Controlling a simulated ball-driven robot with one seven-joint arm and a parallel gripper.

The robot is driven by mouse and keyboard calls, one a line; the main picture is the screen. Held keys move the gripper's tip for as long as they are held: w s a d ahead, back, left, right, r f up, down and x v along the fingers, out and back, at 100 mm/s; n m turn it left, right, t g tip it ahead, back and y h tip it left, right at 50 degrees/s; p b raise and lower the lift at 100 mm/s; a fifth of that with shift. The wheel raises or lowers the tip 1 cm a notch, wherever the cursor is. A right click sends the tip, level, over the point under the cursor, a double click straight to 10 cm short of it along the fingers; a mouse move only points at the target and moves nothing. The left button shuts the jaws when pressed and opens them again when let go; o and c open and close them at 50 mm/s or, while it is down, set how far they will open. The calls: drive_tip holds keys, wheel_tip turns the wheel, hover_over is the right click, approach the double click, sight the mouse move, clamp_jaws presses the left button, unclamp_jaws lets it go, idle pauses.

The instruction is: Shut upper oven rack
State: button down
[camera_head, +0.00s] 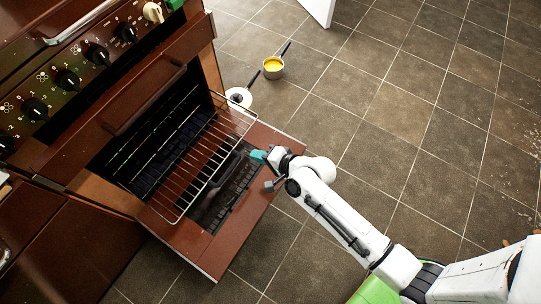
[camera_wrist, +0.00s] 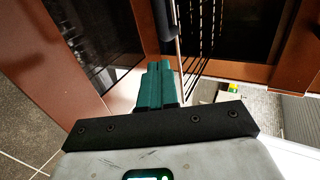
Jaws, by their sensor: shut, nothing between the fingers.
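The oven (camera_head: 70,85) is at the left of the head view, with its door (camera_head: 195,248) folded down open. A wire rack (camera_head: 214,170) is pulled out of the oven cavity and reaches over the open door. My gripper (camera_head: 258,155) has teal fingers and is just outside the rack's front edge, above the door's right part. In the wrist view my gripper (camera_wrist: 156,78) is shut and empty, its fingertips close to a thin metal rod (camera_wrist: 179,48). I cannot tell if they touch it.
A pan with yellow contents (camera_head: 273,68) and a white round pot (camera_head: 238,97) are on the tiled floor beyond the door. A handle bar (camera_head: 143,97) runs along the oven front below the knobs. The floor (camera_head: 400,120) to the right is mostly clear.

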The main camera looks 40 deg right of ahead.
drive_tip(key=w, duration=0.1)
drive_tip(key=w+a, duration=0.1)
drive_tip(key=w, duration=0.1)
drive_tip(key=w+b, duration=0.1)
drive_tip(key=w, duration=0.1)
drive_tip(key=shift+w+a+f, duration=0.15)
drive_tip(key=shift+a+f, duration=0.1)
drive_tip(key=shift+f, duration=0.15)
drive_tip(key=shift+w, duration=0.1)
